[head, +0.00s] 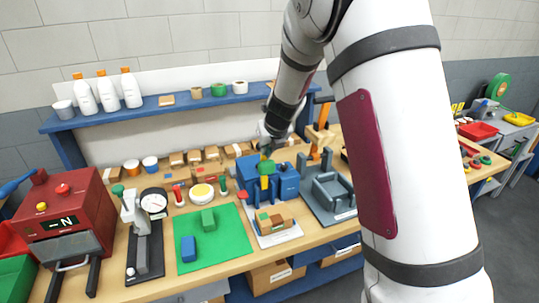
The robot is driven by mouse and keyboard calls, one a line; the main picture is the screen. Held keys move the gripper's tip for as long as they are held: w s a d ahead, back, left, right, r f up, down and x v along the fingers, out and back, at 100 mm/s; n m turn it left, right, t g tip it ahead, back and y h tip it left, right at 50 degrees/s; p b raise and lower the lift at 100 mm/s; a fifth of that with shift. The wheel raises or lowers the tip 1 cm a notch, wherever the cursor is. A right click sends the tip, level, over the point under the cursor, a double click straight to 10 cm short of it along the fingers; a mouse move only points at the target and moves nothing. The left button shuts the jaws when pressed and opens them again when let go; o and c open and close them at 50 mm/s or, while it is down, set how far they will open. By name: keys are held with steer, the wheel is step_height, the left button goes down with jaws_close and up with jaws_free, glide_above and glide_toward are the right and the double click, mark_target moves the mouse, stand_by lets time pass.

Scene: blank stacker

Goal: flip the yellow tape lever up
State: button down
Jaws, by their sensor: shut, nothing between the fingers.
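A blue machine (287,183) stands on the workbench right of the green mat, with a small green block (266,168) at its top front. A small yellow part (264,182) shows just below the green block; it looks like the yellow tape lever, but it is too small to tell its tilt. My gripper (266,151) reaches down from above and is right over the green block and the machine's top. Its fingers are shut and empty. I cannot tell whether they touch the machine. The gripper hides part of the machine's back.
A white plate with wooden blocks (274,220) lies in front of the machine. A grey-blue fixture (328,192) stands close on the right. A green mat (227,248) with two blocks lies left. A blue shelf (190,105) with bottles spans the back.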

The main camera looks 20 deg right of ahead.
steer(key=shift+w, duration=0.5)
steer(key=shift+r, duration=0.1)
